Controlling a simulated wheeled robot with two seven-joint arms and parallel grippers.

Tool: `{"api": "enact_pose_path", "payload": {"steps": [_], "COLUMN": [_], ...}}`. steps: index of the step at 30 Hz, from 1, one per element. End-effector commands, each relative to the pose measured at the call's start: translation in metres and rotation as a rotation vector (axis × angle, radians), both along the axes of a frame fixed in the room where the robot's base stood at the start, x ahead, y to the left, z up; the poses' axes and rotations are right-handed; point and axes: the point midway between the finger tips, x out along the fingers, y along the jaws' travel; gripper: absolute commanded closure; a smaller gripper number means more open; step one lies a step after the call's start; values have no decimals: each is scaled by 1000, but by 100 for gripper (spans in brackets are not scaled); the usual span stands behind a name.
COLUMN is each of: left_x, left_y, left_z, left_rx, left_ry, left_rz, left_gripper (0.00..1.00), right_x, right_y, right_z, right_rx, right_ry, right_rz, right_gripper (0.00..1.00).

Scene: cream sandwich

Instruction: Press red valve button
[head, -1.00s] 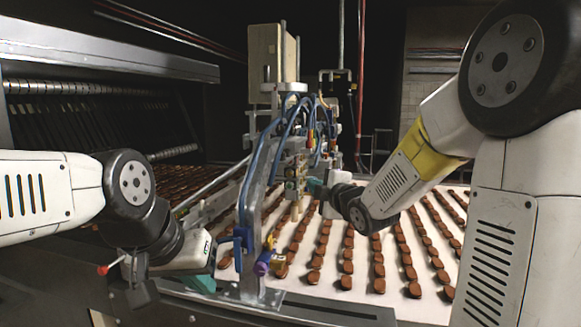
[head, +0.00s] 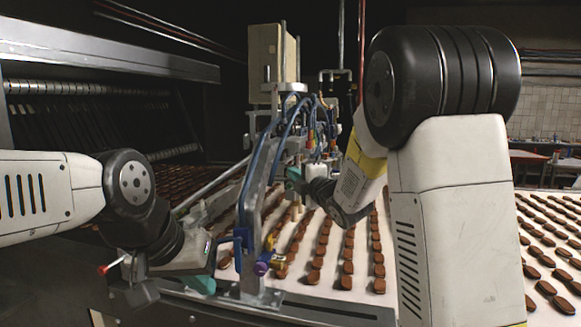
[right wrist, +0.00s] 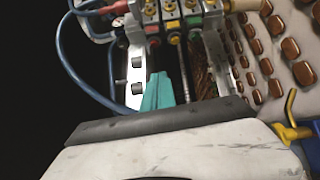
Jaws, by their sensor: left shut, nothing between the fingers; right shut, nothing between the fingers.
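The valve block (right wrist: 175,15) shows at the top of the right wrist view, with yellow, red and green buttons side by side. In the head view my right gripper (head: 294,175) is at the metal stand; the buttons cannot be made out there. My left gripper (head: 201,284) is shut and empty, low by the stand's foot.
The metal stand (head: 247,215) carries blue hoses and fittings around the valve block. Rows of brown biscuits lie on the white conveyor (head: 330,225). A blue and yellow clamp (right wrist: 293,130) is at the right wrist view's right edge. A beige box (head: 265,55) tops the stand.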

Motion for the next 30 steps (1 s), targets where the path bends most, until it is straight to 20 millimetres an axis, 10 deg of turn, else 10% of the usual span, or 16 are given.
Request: {"api": "enact_pose_path", "payload": {"steps": [13,30], "left_x": [0,0], "left_y": [0,0], "left_z": [0,0], "left_rx": [0,0], "left_ry": [0,0], "left_rz": [0,0], "left_gripper": [100,100], "right_x": [76,88], "right_y": [15,10], "right_z": [4,6], "right_rx": [-3,1], "right_ry": [-1,0], "right_rz": [-1,0], "right_gripper": [100,100]}}
